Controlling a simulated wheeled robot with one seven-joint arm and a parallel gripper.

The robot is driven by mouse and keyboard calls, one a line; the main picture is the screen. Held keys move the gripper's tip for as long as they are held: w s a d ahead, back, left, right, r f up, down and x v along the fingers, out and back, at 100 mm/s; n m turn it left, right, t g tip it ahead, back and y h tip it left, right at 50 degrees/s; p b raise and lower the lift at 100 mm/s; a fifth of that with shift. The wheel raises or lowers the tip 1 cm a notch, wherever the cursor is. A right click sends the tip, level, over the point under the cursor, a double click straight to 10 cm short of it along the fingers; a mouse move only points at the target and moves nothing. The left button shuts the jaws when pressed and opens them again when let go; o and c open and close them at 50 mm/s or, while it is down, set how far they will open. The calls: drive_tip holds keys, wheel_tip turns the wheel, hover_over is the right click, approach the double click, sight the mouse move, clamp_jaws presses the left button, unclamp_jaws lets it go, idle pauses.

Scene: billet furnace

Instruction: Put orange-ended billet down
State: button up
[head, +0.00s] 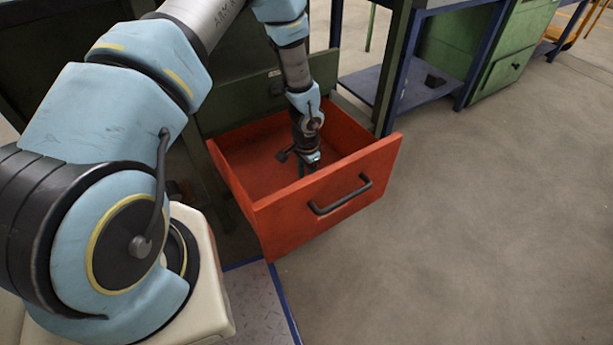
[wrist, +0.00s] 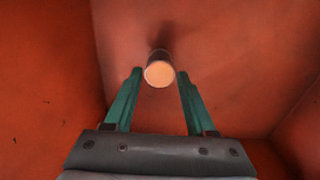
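The orange-ended billet (wrist: 159,73) shows in the wrist view as a short dark cylinder, its pale orange end facing the camera. It appears to stand upright on the floor of the open red drawer (head: 325,205). My gripper (wrist: 160,72) reaches down into the drawer, its two green fingers on either side of the billet. A narrow gap shows between each finger and the billet, so the gripper looks open. In the head view my gripper (head: 308,168) is inside the drawer near its front panel; the billet cannot be made out there.
The drawer's walls and front panel, with a black handle (head: 340,195), surround my gripper. A dark green cabinet (head: 240,85) stands behind. A blue-framed bench (head: 400,85) is to the right. The concrete floor at right is clear.

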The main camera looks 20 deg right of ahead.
drive_tip(key=o, duration=0.3)
wheel_tip(320, 180, up, 13)
drive_tip(key=p, duration=0.3)
drive_tip(key=w+a+r+n, duration=0.4)
drive_tip(key=a+r+n, duration=0.2)
drive_tip(key=a+r, duration=0.85)
drive_tip(key=s+a+r+n, duration=0.2)
drive_tip(key=a+r+n, duration=0.1)
drive_tip(key=a, duration=0.2)
drive_tip(key=s+a+r+n+t, duration=0.1)
drive_tip(key=s+a+r+n, duration=0.1)
drive_tip(key=s+a+r, duration=0.1)
drive_tip(key=s+a+r+n, duration=0.3)
drive_tip(key=a+r, duration=0.2)
drive_tip(key=a, duration=0.2)
drive_tip(key=shift+a+n+t, duration=0.3)
drive_tip(key=shift+a, duration=0.05)
